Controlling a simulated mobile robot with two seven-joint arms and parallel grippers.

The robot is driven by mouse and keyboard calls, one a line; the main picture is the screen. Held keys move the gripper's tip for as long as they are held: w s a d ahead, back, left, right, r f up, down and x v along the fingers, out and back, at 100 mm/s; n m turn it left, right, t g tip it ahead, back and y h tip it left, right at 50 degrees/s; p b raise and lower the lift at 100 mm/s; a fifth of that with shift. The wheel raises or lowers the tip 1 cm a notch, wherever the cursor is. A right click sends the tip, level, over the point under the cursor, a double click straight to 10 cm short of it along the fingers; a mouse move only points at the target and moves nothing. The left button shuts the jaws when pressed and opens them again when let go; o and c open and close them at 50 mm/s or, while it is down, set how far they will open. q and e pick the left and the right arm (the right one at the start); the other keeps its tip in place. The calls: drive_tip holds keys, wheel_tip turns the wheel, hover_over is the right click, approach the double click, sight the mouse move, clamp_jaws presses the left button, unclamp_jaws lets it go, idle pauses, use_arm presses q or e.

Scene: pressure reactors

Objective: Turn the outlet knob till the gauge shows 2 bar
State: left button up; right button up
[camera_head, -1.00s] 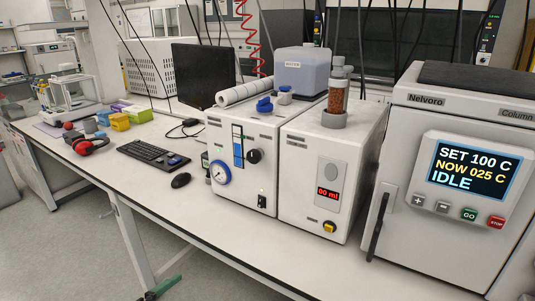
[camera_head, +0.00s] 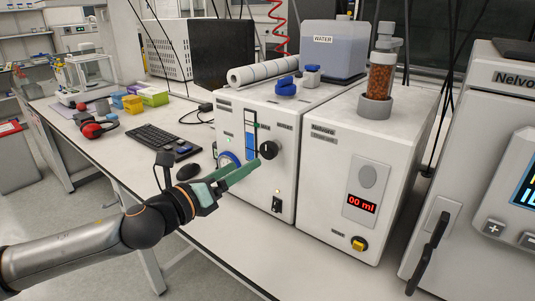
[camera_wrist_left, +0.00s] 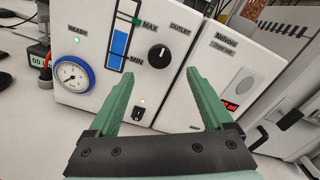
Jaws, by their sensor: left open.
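The black round outlet knob (camera_head: 268,150) is on the front of the white box unit, right of a blue level bar. In the left wrist view the knob (camera_wrist_left: 159,52) sits near the OUTLET label, with a white mark on it. The blue-rimmed gauge (camera_wrist_left: 72,74) is at the lower left of the same panel; its reading is too small to tell. In the head view my gripper partly covers the gauge (camera_head: 229,157). My left gripper (camera_head: 243,170) is open and empty, its green fingers pointing at the panel just short of the knob. My right gripper is out of view.
A second white unit (camera_head: 350,150) with a red "00 ml" display stands right of the panel. A water tank (camera_head: 322,48) and a paper roll (camera_head: 262,72) are behind and on top. A keyboard (camera_head: 160,140) and mouse (camera_head: 187,171) lie left on the bench.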

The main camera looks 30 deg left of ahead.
sight(266, 151)
use_arm(q)
drive_tip(key=w+b, duration=0.1)
drive_tip(key=w, duration=0.3)
drive_tip(key=shift+d, duration=0.15)
drive_tip(key=shift+w+b, duration=0.35)
drive_tip(key=shift+w, duration=0.15)
drive_tip(key=shift+w+r+p, duration=0.1)
drive_tip(key=shift+w+p, duration=0.3)
drive_tip(key=shift+w, duration=0.2)
drive_tip(key=shift+w+d+p, duration=0.15)
drive_tip(key=shift+w+p, duration=0.15)
drive_tip(key=shift+w, duration=1.1)
drive_tip(key=shift+w+p, duration=0.35)
drive_tip(key=shift+w, duration=0.15)
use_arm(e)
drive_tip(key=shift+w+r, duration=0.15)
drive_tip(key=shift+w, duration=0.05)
